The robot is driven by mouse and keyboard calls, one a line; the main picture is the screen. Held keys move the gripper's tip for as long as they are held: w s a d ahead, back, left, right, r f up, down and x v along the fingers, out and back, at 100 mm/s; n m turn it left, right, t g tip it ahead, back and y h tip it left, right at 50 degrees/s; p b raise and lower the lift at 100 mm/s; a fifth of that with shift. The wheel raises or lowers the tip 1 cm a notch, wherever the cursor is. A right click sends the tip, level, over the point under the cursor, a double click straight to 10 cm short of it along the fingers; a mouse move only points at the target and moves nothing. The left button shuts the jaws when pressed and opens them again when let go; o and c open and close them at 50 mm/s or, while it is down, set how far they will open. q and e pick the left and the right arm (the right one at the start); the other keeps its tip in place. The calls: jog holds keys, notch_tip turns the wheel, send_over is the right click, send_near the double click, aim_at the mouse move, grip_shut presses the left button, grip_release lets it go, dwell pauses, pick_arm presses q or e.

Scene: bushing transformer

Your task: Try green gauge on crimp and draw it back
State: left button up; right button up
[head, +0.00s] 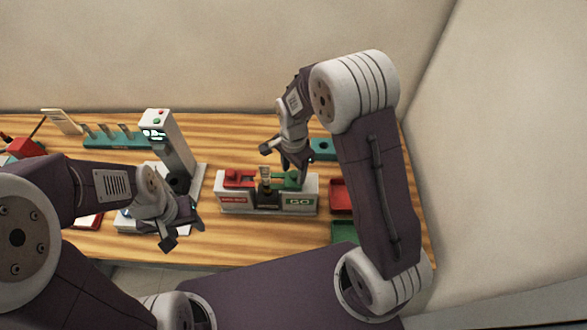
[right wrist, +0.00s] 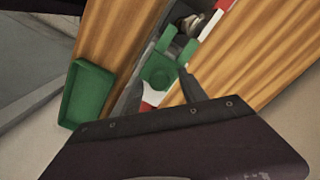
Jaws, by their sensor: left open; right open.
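The green gauge (head: 286,182) sits on the right, GO-marked side of a grey gauge block (head: 268,208). In the right wrist view the gauge (right wrist: 160,72) is a green piece with a forked end toward the metal crimp (right wrist: 188,22). The crimp (head: 265,174) stands upright in a dark holder at the block's middle; the gauge appears apart from it. My right gripper (head: 288,158) is open above the gauge, its fingers (right wrist: 160,88) on either side of it and seemingly not closed on it. My left gripper (head: 182,224) is open and empty, left of the block.
A red gauge (head: 238,178) sits on the block's REJECT side. A red tray (head: 342,196) and a green tray (head: 344,232) lie to the right. A grey machine (head: 168,145) and a teal rack (head: 118,142) stand at the left. Bare wood lies in front of the block.

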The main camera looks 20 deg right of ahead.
grip_shut()
jog(key=shift+d, duration=0.1)
dwell(1.2)
